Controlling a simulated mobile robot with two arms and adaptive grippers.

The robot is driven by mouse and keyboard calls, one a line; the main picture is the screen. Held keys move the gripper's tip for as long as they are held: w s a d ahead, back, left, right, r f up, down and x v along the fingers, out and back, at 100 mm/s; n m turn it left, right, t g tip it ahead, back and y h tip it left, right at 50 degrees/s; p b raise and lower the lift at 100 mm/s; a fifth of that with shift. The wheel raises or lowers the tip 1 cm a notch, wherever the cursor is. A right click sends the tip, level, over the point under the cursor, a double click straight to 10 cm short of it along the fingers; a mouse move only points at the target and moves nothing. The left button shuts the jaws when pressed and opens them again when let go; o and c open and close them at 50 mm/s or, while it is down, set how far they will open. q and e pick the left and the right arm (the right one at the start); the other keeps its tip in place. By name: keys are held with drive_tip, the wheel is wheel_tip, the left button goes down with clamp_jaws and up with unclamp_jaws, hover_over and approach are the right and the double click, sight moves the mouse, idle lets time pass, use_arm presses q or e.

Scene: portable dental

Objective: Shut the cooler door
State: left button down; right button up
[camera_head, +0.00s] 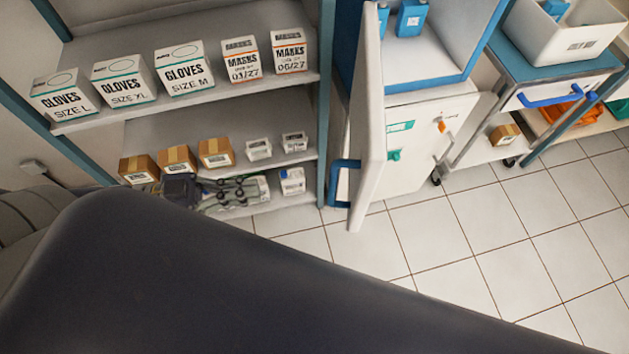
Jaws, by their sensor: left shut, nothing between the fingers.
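The cooler (427,92) is a blue-framed box with a white floor, standing on a white cabinet. Its door (371,130) is a white panel standing wide open, seen nearly edge-on. A blue handle (342,184) is on the left face of the door, near its lower end. Blue items (411,18) stand inside the cooler. My left gripper (254,190) is shut and empty, in front of the lower shelves. It is left of the door handle and apart from it. My right gripper is out of view.
Shelves (100,43) with glove and mask boxes stand at the left. A blue-topped cart (543,72) with a white bin (570,35) stands at the right. The tiled floor (480,220) right of the door is clear. A large dark shape hides the foreground.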

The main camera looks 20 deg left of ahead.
use_arm(q)
drive_tip(key=x, duration=1.2)
drive_tip(key=shift+w+d+b, duration=0.15)
drive_tip(key=shift+d+b, duration=0.05)
drive_tip(key=shift+b, duration=0.2)
